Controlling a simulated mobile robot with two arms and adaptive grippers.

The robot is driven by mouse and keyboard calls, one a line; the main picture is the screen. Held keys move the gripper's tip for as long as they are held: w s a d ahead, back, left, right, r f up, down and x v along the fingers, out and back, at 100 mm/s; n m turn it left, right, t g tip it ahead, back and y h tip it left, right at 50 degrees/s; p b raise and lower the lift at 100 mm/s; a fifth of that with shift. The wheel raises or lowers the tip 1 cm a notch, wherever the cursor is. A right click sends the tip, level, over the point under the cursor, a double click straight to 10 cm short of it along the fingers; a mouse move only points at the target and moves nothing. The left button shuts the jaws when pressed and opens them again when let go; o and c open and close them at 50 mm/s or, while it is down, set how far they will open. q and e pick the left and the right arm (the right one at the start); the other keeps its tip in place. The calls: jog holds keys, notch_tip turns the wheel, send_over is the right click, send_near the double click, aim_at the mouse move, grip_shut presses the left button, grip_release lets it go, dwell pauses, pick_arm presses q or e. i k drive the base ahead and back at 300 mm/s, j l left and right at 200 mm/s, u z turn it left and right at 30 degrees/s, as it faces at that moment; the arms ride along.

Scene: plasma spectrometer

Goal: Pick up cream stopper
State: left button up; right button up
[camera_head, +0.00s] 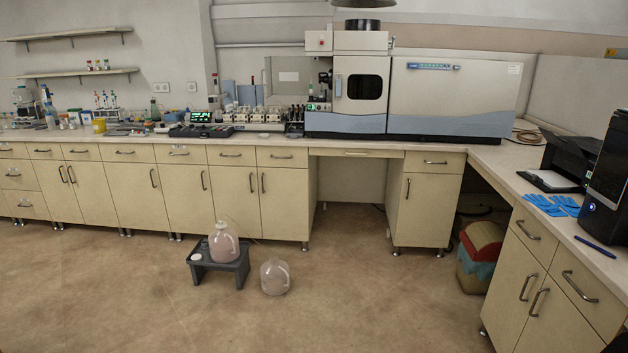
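A small pale, cream-coloured disc that looks like the stopper (196,257) lies on the left part of a low dark grey stool (240,268) on the floor. Beside it on the stool stands a translucent jug (223,245) with pinkish liquid, with a thin tube at its top. The jug necks are too small to see clearly. Neither of my grippers is in view.
A bench with cream cabinets (230,180) runs along the back wall, holding a large spectrometer (430,95). A side bench at right holds a printer (567,160) and blue gloves (552,205). A bin (480,255) stands under it. The floor (370,310) in front is clear.

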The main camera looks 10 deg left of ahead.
aim_at(221, 225)
jog(key=i+u, duration=0.15)
jog(key=i, duration=0.5)
jog(key=i+u, duration=0.2)
jog(key=i, duration=0.45)
jog(key=i+l+u, duration=0.15)
jog(key=i, duration=0.45)
jog(key=i+j+u, duration=0.15)
jog(key=i, duration=1.9)
